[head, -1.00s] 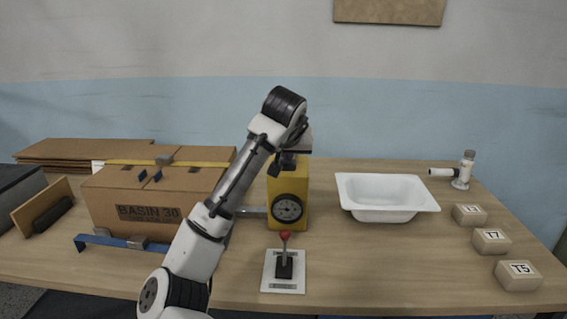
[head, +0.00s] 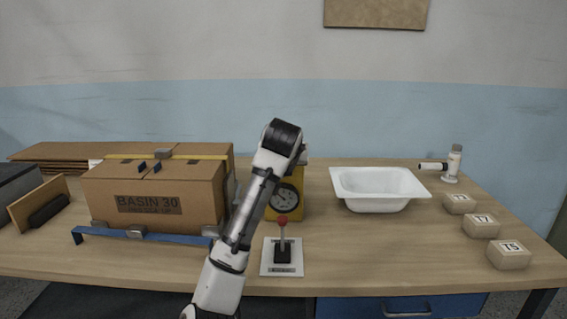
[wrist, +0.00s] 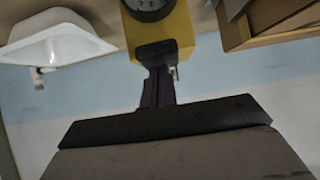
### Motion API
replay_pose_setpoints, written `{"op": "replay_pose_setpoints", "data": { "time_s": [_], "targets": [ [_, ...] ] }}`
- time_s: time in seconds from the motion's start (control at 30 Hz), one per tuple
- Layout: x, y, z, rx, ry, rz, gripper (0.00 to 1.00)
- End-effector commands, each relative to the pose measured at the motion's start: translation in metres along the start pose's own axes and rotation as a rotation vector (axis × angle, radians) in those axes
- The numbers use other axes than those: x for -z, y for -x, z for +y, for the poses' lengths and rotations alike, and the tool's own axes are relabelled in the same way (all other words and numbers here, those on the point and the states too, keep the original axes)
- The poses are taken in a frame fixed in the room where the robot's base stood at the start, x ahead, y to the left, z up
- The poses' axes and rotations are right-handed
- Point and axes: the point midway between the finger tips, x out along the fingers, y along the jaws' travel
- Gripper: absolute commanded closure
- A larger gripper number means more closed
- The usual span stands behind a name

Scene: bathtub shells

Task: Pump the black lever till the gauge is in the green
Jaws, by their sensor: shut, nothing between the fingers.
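A yellow box (head: 298,175) stands on the table with a round dark gauge (head: 286,196) on its front. The gauge also shows at the top of the wrist view (wrist: 150,4); its needle and any green zone are too small or cut off to read. In front of it a short upright lever (head: 282,238) with a red knob and black base stands on a white plate (head: 297,252). I cannot make out a separate black lever for certain. My gripper (wrist: 157,52) is shut and empty, close to the top of the yellow box; contact is unclear.
A strapped carton (head: 150,205) in a blue frame (head: 175,238) stands left of the yellow box. A white basin (head: 380,186) stands right of it. Several labelled blocks (head: 482,226) and a small white fitting (head: 453,165) are at the right.

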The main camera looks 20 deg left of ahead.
Motion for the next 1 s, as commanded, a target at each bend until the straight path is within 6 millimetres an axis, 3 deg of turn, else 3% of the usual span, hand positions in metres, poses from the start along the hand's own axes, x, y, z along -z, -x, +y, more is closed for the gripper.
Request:
{"op": "replay_pose_setpoints", "data": {
  "time_s": [0.7,0.87,1.0],
  "targets": [
    [-0.010,-0.007,0.001,-0.001,0.000,0.026,1.00],
    [-0.001,-0.003,0.001,-0.001,0.000,0.026,1.00],
    [0.019,0.006,0.001,-0.002,0.000,0.034,1.00]
  ]
}}
